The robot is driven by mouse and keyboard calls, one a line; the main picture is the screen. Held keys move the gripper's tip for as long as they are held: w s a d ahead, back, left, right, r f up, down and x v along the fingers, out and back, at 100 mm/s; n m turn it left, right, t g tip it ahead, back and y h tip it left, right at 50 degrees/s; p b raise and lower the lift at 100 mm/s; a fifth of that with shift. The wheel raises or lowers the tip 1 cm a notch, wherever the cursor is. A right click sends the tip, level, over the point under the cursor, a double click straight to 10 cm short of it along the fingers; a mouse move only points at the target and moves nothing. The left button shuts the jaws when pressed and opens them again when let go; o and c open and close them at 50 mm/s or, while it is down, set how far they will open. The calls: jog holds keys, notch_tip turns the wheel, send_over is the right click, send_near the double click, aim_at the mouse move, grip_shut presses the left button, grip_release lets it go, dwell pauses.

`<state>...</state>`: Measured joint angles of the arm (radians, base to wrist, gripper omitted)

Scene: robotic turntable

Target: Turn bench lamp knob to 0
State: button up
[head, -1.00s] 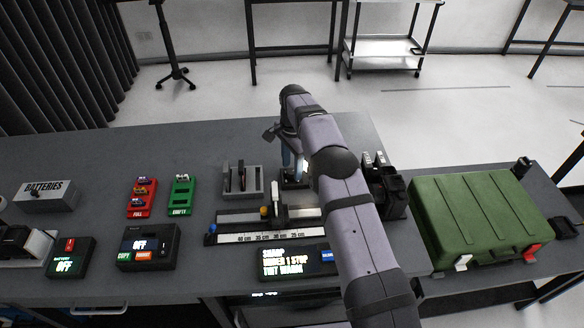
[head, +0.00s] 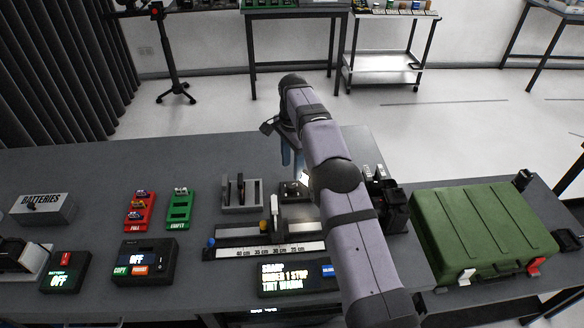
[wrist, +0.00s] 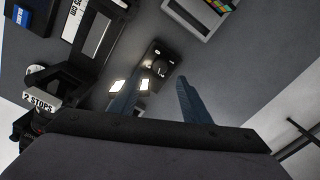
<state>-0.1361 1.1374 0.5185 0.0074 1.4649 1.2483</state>
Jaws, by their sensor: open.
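The bench lamp knob (wrist: 160,68) is a small round dial on a dark box (wrist: 154,55), ahead of my fingers in the wrist view. In the head view the box (head: 293,190) sits on the bench just below my gripper. My gripper (head: 291,157) is open and empty, pointing down, with its blue fingers above the bench and apart from the box. In the wrist view the fingers (wrist: 160,79) spread to either side below the knob. The knob's setting is too small to read.
A grey slotted holder (head: 242,194) stands left of the lamp box, with a ruled slide rail (head: 265,253) in front. Black devices (head: 388,205) stand close on the right, beside a green case (head: 470,220). The bench behind the holder is clear.

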aim_at(292, 185)
jog(key=shift+r+m+p, duration=0.2)
jog(key=shift+m+p, duration=0.45)
jog(key=shift+m, duration=0.25)
jog(key=shift+f+m, duration=0.15)
jog(key=shift+m, duration=0.55)
jog(key=shift+f+p, duration=1.55)
jog(key=shift+f, duration=2.15)
jog(key=c, duration=1)
jog(key=shift+c, duration=0.2)
